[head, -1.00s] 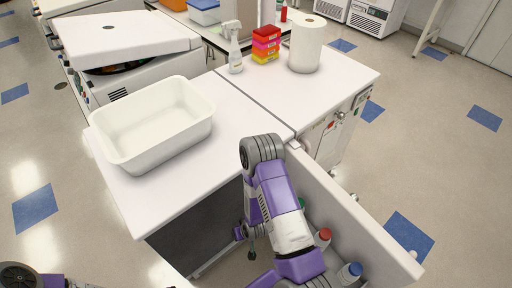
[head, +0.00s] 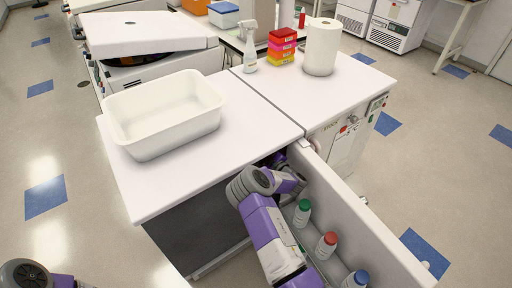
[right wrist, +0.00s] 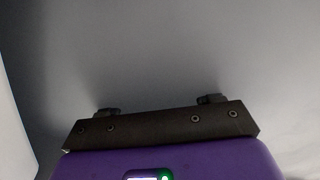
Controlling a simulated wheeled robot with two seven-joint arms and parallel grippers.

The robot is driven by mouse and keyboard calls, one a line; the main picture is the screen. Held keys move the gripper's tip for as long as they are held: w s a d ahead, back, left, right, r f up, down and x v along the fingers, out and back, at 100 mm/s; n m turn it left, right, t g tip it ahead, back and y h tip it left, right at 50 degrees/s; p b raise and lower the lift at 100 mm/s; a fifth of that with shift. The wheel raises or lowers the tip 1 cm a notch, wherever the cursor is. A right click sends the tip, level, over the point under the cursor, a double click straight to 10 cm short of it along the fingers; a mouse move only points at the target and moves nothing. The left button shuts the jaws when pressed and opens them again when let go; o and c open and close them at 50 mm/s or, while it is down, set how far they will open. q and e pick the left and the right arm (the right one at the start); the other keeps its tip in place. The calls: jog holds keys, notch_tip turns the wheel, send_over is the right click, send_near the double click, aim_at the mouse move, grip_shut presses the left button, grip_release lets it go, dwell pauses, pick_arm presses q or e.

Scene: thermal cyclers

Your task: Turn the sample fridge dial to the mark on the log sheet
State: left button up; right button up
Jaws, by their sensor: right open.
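The fridge under the bench stands open, its door (head: 355,205) swung out with bottles on its inner shelf. My right arm bends in between door and cabinet, and its gripper is hidden in the head view. In the right wrist view my right gripper (right wrist: 158,106) is open, its two short dark fingertips wide apart with nothing between them. It faces a plain grey surface; the distance is unclear. I can make out neither the dial nor the log sheet in either view. My left gripper is out of view; only a piece of my left arm shows at bottom left.
The door holds a green-capped bottle (head: 302,213), a red-capped bottle (head: 326,246) and a blue-capped bottle (head: 355,280) close beside my right arm. On the bench (head: 205,165) are a white tub (head: 165,135), spray bottle (head: 250,50), stacked coloured boxes (head: 282,47) and paper roll (head: 321,48).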

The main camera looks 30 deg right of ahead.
jog(key=shift+w+a+b, duration=0.15)
jog(key=shift+w+b, duration=0.45)
jog(key=shift+w, duration=1.55)
jog(key=shift+c, duration=0.4)
jog(key=c, duration=1)
